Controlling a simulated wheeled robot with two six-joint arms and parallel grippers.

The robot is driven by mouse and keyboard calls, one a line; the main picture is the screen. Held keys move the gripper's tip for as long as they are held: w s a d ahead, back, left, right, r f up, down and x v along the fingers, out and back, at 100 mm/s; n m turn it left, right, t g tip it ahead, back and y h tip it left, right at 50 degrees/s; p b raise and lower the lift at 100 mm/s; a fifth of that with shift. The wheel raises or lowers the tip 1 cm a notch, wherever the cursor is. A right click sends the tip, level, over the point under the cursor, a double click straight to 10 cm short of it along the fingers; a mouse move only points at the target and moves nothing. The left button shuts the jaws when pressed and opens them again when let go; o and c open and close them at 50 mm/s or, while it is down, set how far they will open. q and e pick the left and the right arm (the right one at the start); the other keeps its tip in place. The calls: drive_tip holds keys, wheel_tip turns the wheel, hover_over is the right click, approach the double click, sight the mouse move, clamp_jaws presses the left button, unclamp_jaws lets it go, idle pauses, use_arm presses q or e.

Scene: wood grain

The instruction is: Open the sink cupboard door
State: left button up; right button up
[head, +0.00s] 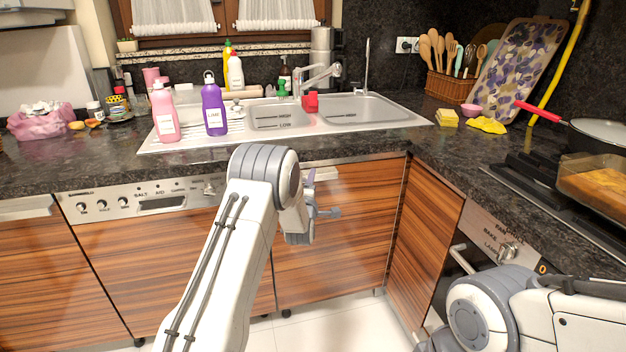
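The sink cupboard door (350,240) is a striped wood panel below the sink (365,108). It looks shut, flush with the fronts beside it. A pale metal strip, perhaps its handle (327,172), shows at its top edge, partly covered by my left arm. My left gripper (318,200) is in front of the upper part of this door, near that strip. My own wrist hides much of it, so I cannot tell whether it touches the door or how far its fingers are apart. My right arm is at the lower right, and its gripper is not visible.
The dark countertop (390,150) overhangs the doors. A dishwasher panel (140,200) is to the left. An adjoining wood panel (425,235) and an oven (485,235) with a bar handle are to the right. The tiled floor (335,320) below is clear.

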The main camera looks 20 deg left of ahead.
use_arm(q)
drive_tip(key=shift+x, duration=1.45)
clamp_jaws()
drive_tip(key=shift+f, duration=0.2)
